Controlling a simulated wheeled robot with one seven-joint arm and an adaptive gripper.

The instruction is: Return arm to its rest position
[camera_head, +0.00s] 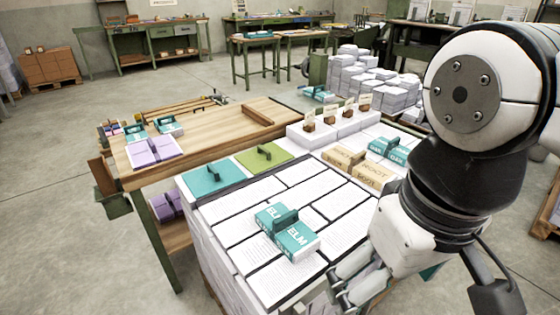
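My arm comes in from the right side, with its white and black links large in the foreground. My gripper (340,287) hangs low near the bottom edge, in front of the right part of the stack of printed sheets (322,196). Its fingers look spread apart, and I see nothing held between them. A teal-and-white block marked ELM (298,243) with a dark handle lies on the sheets, left of my gripper and apart from it. The lower part of the gripper is close to the frame edge.
A wooden ROOT block (351,163) and teal OAK block (394,150) sit further right. A wooden bench (215,139) holds a purple bundle (152,152). Grey floor (60,200) is open at left.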

